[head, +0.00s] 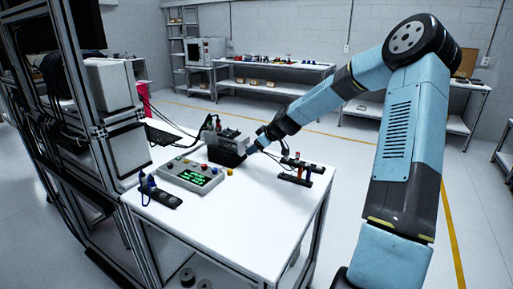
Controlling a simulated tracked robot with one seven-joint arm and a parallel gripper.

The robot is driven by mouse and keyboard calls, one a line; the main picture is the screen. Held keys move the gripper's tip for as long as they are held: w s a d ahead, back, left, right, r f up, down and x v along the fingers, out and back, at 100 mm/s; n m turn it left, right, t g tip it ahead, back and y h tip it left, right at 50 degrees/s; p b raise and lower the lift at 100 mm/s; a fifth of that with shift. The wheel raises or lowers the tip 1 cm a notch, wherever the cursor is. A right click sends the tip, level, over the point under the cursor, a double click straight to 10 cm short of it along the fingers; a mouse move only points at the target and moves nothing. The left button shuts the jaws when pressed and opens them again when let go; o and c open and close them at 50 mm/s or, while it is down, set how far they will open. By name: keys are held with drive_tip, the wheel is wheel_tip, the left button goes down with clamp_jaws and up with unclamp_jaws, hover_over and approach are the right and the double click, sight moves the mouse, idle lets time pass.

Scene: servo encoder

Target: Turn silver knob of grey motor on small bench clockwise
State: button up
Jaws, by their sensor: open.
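The small bench (255,215) has a white top. A grey motor (232,138) on a black base stands near its back edge. My gripper (251,148) is at the lower end of my blue arm, close to the right side of the motor. It is open, but its fingers are small and hard to make out. I cannot tell whether it touches the motor. The silver knob cannot be made out; it may be hidden by my gripper or too small to see.
A control box (192,176) with green lit displays is in front of the motor. A black holder with tools (298,167) stands right of my gripper. Another dark strip (160,196) lies at the front left. A metal frame rises at the left. The bench's front right is clear.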

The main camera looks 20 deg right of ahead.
drive_tip(key=shift+w+f, duration=0.1)
drive_tip(key=shift+f, duration=0.05)
drive_tip(key=shift+c, duration=0.3)
drive_tip(key=c, duration=0.9)
drive_tip(key=shift+d, duration=0.2)
drive_tip(key=shift+c, duration=0.4)
drive_tip(key=shift+a, duration=0.2)
drive_tip(key=shift+g, duration=0.3)
